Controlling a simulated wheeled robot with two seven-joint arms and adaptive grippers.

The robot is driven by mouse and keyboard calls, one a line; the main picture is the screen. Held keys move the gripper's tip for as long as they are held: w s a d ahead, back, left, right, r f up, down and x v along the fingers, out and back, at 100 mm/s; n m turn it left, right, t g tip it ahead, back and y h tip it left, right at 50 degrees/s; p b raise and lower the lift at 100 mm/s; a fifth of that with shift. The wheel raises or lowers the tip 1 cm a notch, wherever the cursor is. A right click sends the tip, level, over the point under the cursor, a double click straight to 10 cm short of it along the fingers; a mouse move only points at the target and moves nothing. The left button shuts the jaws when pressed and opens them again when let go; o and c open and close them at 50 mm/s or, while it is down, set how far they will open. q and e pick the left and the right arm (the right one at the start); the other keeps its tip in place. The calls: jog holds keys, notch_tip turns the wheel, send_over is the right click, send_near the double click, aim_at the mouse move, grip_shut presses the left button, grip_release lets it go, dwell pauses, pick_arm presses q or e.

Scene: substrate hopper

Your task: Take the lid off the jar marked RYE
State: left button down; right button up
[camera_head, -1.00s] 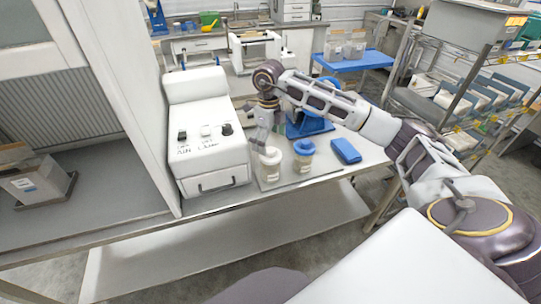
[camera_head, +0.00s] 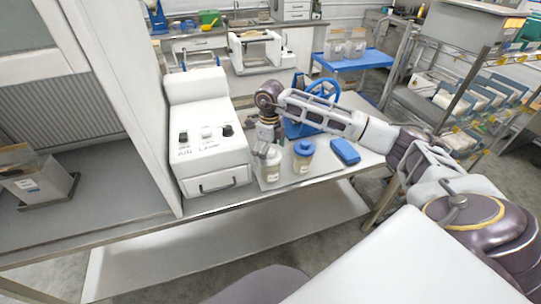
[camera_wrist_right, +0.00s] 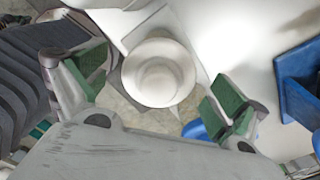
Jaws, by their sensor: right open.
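A jar with a white lid (camera_head: 271,172) stands upright near the front edge of the bench. A second jar with a blue lid (camera_head: 303,159) stands just to its right. Both carry small labels too small to read, so I cannot tell which one is marked RYE. My right gripper (camera_head: 266,146) is open, pointing down right at the white lid. In the right wrist view the round white lid (camera_wrist_right: 158,72) lies between the two spread green-padded fingers, with gaps on both sides. My left gripper is not in view.
A white machine with knobs (camera_head: 210,150) stands close on the left. A blue flat box (camera_head: 345,151) lies to the right of the jars, and a blue device (camera_head: 300,126) stands behind them. A wire rack (camera_head: 455,90) is at the right.

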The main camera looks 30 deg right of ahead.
jog(key=shift+f, duration=0.1)
jog(key=shift+c, duration=0.5)
jog(key=c, duration=0.8)
jog(key=shift+o, duration=0.2)
jog(key=shift+r+b, duration=0.8)
jog(key=shift+r, duration=4.25)
